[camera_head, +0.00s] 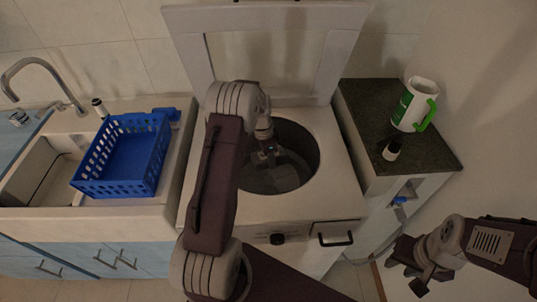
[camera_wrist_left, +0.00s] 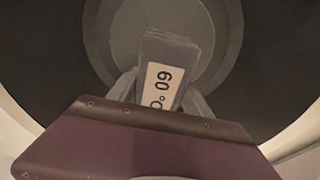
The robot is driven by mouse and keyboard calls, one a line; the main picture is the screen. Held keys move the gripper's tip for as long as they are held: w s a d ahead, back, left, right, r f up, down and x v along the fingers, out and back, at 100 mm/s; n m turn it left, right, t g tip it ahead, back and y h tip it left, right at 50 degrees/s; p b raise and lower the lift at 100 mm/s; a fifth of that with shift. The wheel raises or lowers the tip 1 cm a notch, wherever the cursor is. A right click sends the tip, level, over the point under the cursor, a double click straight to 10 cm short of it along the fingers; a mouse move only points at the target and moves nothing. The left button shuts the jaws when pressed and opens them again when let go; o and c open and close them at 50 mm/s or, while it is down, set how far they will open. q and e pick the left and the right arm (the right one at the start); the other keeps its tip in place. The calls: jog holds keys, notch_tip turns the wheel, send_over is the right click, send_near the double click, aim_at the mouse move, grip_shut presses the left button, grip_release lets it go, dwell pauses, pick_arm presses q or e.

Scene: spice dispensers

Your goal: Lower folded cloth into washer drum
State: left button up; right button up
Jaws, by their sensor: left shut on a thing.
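The washer (camera_head: 345,205) stands in the middle with its lid (camera_head: 185,50) raised and its round drum (camera_head: 308,150) open. My left arm reaches over the washer, and my left gripper (camera_head: 268,157) is down inside the drum opening. It is shut on a grey folded cloth (camera_head: 284,179), which is partly hidden by the gripper and dim light. In the left wrist view the cloth (camera_wrist_left: 170,52) stands between the fingers, with a white label reading "09", over the drum (camera_wrist_left: 220,60). My right gripper (camera_head: 412,268) is open and empty at lower right, away from the washer.
A blue basket (camera_head: 125,155) sits on the counter by the sink (camera_head: 35,175) at left. A dark-topped cabinet (camera_head: 365,110) at right holds a white and green jug (camera_head: 412,105) and a small dark bottle with a white label (camera_head: 391,150). The drum rim surrounds my left gripper.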

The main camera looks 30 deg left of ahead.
pick_arm(q)
notch_tip(320, 180, down, 12)
jog(key=b, duration=0.7)
jog(key=shift+r, duration=0.25)
jog(key=o, duration=1.5)
jog(key=r, duration=0.6)
jog(key=r+p, duration=0.1)
jog(key=r, duration=0.2)
jog(key=shift+s+a, duration=0.35)
jog(key=shift+s, duration=0.05)
